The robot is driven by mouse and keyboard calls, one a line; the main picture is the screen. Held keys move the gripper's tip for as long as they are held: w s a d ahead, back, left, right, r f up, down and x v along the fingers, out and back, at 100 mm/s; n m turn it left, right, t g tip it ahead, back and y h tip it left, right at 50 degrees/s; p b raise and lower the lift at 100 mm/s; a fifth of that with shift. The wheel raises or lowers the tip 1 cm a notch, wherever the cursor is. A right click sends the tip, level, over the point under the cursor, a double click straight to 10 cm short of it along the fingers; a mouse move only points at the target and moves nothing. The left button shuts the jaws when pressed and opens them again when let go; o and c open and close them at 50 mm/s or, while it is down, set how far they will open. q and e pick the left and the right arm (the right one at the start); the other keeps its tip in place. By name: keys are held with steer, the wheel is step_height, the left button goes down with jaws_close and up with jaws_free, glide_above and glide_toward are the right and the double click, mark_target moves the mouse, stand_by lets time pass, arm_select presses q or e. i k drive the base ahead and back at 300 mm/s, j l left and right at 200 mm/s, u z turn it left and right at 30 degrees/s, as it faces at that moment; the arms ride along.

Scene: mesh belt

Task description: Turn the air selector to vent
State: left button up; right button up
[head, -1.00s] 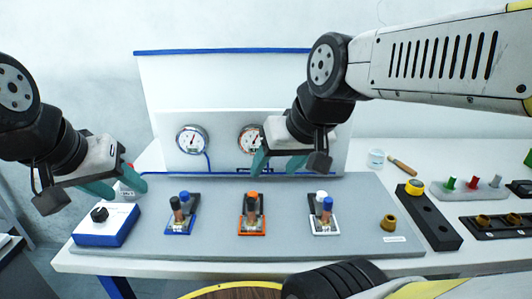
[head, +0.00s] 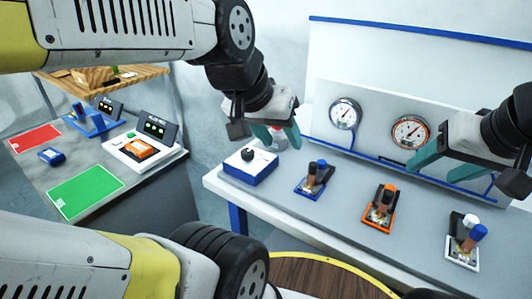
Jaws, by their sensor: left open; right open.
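A blue box with a white top (head: 248,167) stands at the left end of the bench. It carries a black knob (head: 247,154), which appears to be the air selector; its markings are too small to read. My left gripper (head: 278,137) is open, with teal fingers pointing down, just above and to the right of the knob in the picture, and appears apart from it. A pale object behind its fingers is partly hidden. My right gripper (head: 428,158) is open and empty, in front of the gauge panel at the right.
Valve stands with blue (head: 313,187), orange (head: 379,217) and white (head: 462,252) bases stand along the bench. Two gauges (head: 344,114) (head: 409,132) sit on the panel. A separate grey table (head: 118,170) at left holds a green mat (head: 86,191) and small devices.

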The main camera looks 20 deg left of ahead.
mark_target(248, 155)
steer(key=u, duration=1)
